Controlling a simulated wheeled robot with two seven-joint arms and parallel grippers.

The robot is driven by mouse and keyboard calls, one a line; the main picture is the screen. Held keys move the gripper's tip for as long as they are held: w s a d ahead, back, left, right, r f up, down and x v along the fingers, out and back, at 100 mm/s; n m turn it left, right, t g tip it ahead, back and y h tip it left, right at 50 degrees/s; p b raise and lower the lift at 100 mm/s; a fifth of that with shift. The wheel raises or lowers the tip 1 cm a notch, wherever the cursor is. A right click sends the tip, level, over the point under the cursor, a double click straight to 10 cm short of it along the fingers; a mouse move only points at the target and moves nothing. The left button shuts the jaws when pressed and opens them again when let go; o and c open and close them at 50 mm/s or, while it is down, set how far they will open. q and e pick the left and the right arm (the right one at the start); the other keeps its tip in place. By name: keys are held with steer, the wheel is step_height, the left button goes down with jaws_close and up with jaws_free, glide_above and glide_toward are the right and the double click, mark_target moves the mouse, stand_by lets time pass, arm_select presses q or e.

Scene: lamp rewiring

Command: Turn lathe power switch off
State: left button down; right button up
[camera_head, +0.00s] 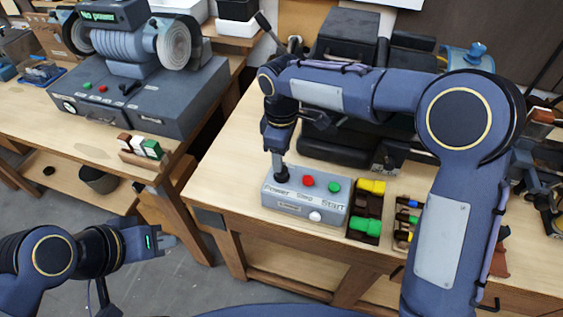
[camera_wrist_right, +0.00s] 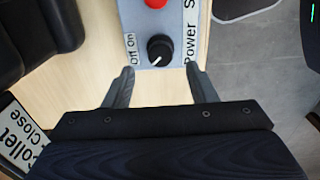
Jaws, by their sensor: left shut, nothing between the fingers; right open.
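The grey control box (camera_head: 301,212) stands on the right bench and carries Power, Stop and Start labels. Its black round power knob (camera_wrist_right: 160,50) has a white mark and sits beside the "Off On" label (camera_wrist_right: 131,48) in the right wrist view. I cannot tell surely which word the mark points to. My right gripper (camera_wrist_right: 158,72) is open, its fingers on either side of the knob's line but short of it in the picture. My left gripper (camera_head: 170,241) is shut and empty, away from the bench.
A red button (camera_head: 308,181) and a green button (camera_head: 334,187) are on the box. A dark tray with yellow and green parts (camera_head: 366,209) stands right beside it. The dark lathe (camera_head: 350,140) is behind. A grinder (camera_head: 125,50) showing "No power" is on the left bench.

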mark_target(284, 169)
steer(key=shift+r, duration=1.45)
steer(key=shift+d+r, duration=0.2)
steer(key=shift+d, duration=0.15)
steer(key=s+d+r+m+t+y, duration=0.1)
steer(key=s+d+r+m, duration=0.3)
steer(key=d, duration=0.4)
steer(key=s+d+r+m+t+y, duration=0.1)
steer(key=s+d+m, duration=0.2)
steer(key=s+d, duration=0.35)
steer(key=s+d+f+m+t+y, duration=0.1)
steer(key=s+d+f+m, duration=0.1)
steer(key=s+m, duration=0.2)
steer(key=s+d+f+m+t, duration=0.2)
steer(key=s+m, duration=0.3)
steer(key=s, duration=0.4)
steer(key=shift+s+d+f+t+y, duration=0.2)
steer(key=shift+s+d+t+y, duration=0.1)
steer(key=shift+s+d+y, duration=0.15)
